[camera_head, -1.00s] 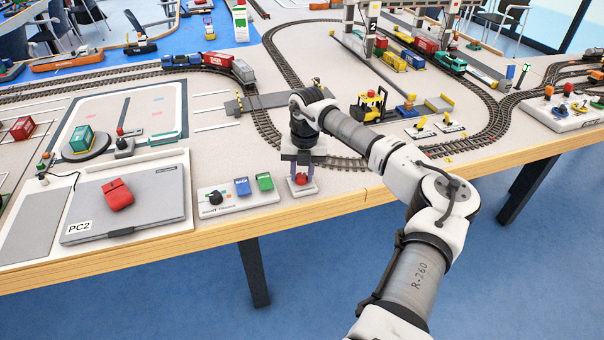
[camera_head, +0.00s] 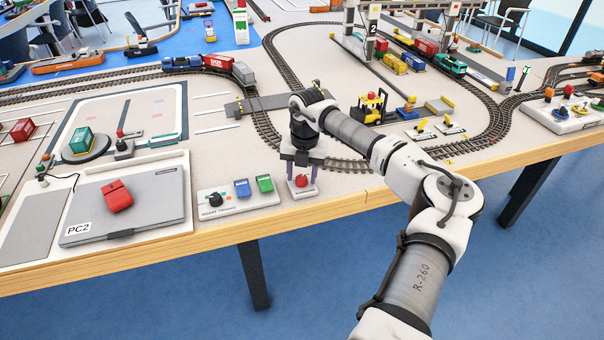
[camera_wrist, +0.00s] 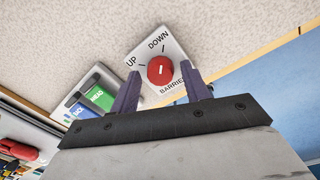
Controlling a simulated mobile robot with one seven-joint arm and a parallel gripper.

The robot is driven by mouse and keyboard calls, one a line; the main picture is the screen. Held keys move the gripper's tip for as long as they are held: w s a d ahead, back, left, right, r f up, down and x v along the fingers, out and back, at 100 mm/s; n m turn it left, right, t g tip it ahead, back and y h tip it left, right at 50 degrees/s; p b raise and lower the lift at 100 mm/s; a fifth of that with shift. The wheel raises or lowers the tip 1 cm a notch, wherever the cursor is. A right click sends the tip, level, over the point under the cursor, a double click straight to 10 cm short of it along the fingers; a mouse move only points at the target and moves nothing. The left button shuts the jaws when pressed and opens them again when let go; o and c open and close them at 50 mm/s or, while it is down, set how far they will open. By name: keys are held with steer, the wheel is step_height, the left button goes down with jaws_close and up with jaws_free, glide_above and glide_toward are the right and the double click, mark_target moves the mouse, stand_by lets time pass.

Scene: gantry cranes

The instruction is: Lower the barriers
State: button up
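The red barrier knob (camera_wrist: 160,70) sits on a small white plate (camera_wrist: 178,57) marked UP, DOWN and BARRIER, the last word partly hidden by a finger. The knob's white mark points roughly toward DOWN. In the head view the knob (camera_head: 301,181) is near the table's front edge. My gripper (camera_wrist: 163,72) is open, with its two purple fingers apart on either side of the knob. In the head view my gripper (camera_head: 302,177) points down over the plate. Crossing barriers (camera_head: 237,107) stand by the track behind; their angle is hard to tell.
Left of the knob is a control panel (camera_head: 239,198) with a black knob and blue and green buttons. A yellow forklift (camera_head: 370,105) stands behind my arm. The railway track curves behind the plate.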

mark_target(305, 178)
steer(key=shift+o, duration=0.2)
step_height(305, 178, up, 14)
steer(key=b, duration=0.2)
steer(key=shift+d+f, duration=0.15)
steer(key=shift+d, duration=0.25)
steer(key=shift+s, duration=0.1)
